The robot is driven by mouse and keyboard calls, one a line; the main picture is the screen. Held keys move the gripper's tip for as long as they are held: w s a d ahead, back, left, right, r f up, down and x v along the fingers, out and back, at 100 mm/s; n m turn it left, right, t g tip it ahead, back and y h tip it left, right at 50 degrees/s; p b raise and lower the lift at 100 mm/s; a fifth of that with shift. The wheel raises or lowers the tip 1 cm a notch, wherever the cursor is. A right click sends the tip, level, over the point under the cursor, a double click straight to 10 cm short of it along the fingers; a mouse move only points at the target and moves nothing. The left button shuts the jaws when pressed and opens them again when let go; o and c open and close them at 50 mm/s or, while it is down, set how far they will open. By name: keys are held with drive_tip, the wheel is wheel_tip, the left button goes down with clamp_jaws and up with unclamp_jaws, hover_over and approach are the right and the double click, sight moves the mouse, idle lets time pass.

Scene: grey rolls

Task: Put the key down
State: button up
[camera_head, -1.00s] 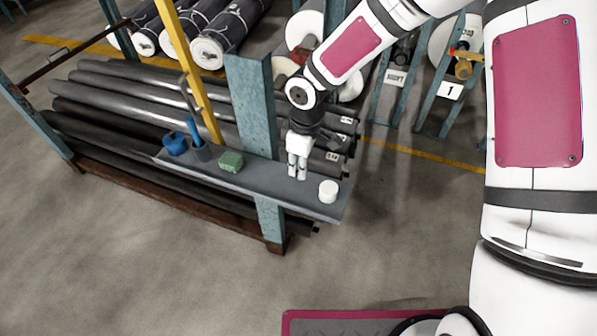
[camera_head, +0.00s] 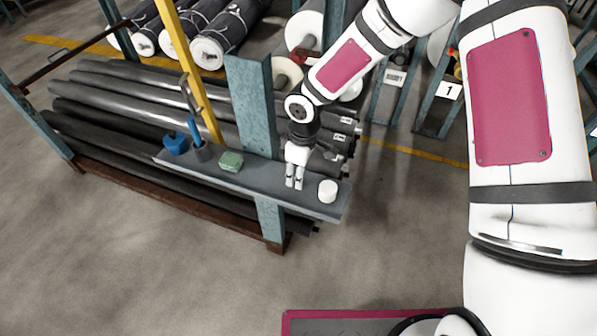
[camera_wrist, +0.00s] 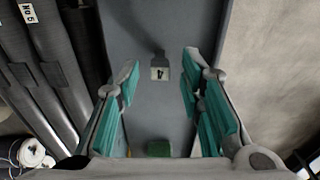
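In the wrist view, a small dark key (camera_wrist: 160,66) with a pale label marked 4 lies on the grey shelf (camera_wrist: 158,112). It sits between the spread teal pads of my gripper (camera_wrist: 160,80), with a gap on each side. The gripper is open and points down at the shelf. In the head view, my gripper (camera_head: 294,185) is over the right part of the shelf (camera_head: 262,181), between a green block and a white cylinder. I cannot make out the key in the head view.
The green block (camera_head: 231,161), a dark cup with a blue handle (camera_head: 201,151) and a blue item (camera_head: 175,143) stand left on the shelf. The white cylinder (camera_head: 328,190) is near its right end. A blue post (camera_head: 252,105) and dark rolls (camera_head: 150,98) are close behind.

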wheel_tip(320, 180, up, 12)
drive_tip(key=shift+s+d, duration=0.15)
drive_tip(key=shift+d, duration=0.25)
drive_tip(key=shift+d+r, duration=0.1)
drive_tip(key=s+d+r+m+t+h, duration=0.1)
drive_tip(key=s+d+r+m+h, duration=0.1)
drive_tip(key=s+d+r+m, duration=0.4)
drive_tip(key=s+d+r+m+t+h, duration=0.1)
drive_tip(key=s+d+r, duration=0.2)
drive_tip(key=d+r, duration=0.65)
drive_tip(key=s+d+r+m+t+y, duration=0.1)
drive_tip(key=s+r+m, duration=0.2)
drive_tip(key=s, duration=0.4)
drive_tip(key=s+d+r+m+t+y, duration=0.1)
drive_tip(key=s+d+r+m, duration=0.1)
drive_tip(key=s, duration=0.5)
drive_tip(key=shift+s+d+r+m+t, duration=0.15)
drive_tip(key=shift+d+r+m+t, duration=0.2)
drive_tip(key=shift+r+m, duration=0.6)
